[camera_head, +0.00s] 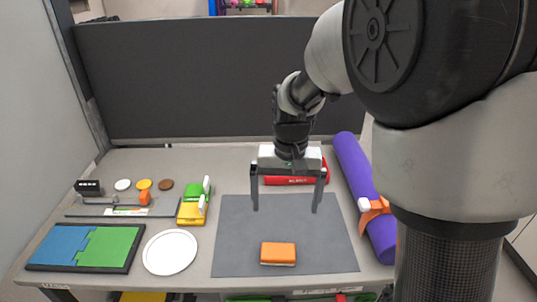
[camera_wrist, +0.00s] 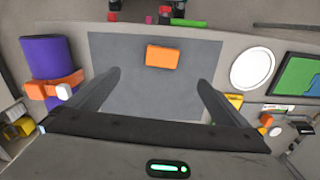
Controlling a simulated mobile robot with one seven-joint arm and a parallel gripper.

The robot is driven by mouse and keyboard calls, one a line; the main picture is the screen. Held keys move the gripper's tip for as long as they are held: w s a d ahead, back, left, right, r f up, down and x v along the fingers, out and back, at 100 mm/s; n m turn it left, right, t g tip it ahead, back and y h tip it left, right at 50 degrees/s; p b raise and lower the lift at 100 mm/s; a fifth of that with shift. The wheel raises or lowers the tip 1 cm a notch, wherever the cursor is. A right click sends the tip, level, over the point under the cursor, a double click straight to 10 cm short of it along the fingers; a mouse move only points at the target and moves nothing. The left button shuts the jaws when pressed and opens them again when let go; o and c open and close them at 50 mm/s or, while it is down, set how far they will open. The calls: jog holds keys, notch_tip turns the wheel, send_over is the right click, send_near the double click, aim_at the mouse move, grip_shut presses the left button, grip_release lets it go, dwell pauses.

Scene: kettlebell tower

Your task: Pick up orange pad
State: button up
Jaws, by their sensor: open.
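The orange pad (camera_head: 278,253) is a small rounded block with a pale lower edge. It lies on a dark grey mat (camera_head: 235,225), near the mat's front edge. My gripper (camera_head: 284,209) is open and empty, above the back part of the mat with its fingers pointing down. In the wrist view, the orange pad (camera_wrist: 171,56) lies beyond the two spread fingers of my gripper (camera_wrist: 160,80), apart from them. The mat (camera_wrist: 120,55) shows around the pad there.
A purple roll (camera_head: 358,180) with an orange strap (camera_head: 374,208) lies right of the mat. A white plate (camera_head: 170,252), a blue and green puzzle board (camera_head: 85,247) and green and yellow clips (camera_head: 191,213) lie left. A red box (camera_head: 290,180) stands behind my gripper. A dark panel (camera_head: 200,75) closes the back.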

notch_tip(320, 180, down, 3)
jog(key=w, duration=0.2)
jog(key=b, duration=0.3)
send_over(278, 250)
jog(key=f, duration=1.1)
jog(key=shift+s+d+f, duration=0.1)
jog(key=shift+s+d, duration=0.1)
jog(key=shift+d, duration=0.05)
jog(key=shift+w+a+f+b, duration=0.1)
jog(key=shift+f+b, duration=0.35)
jog(key=shift+f, duration=1.05)
jog(key=shift+a+f+b, duration=0.1)
jog(key=shift+f+b, duration=0.35)
jog(key=shift+f, duration=1)
jog(key=shift+c, duration=0.3)
jog(key=c, duration=1.1)
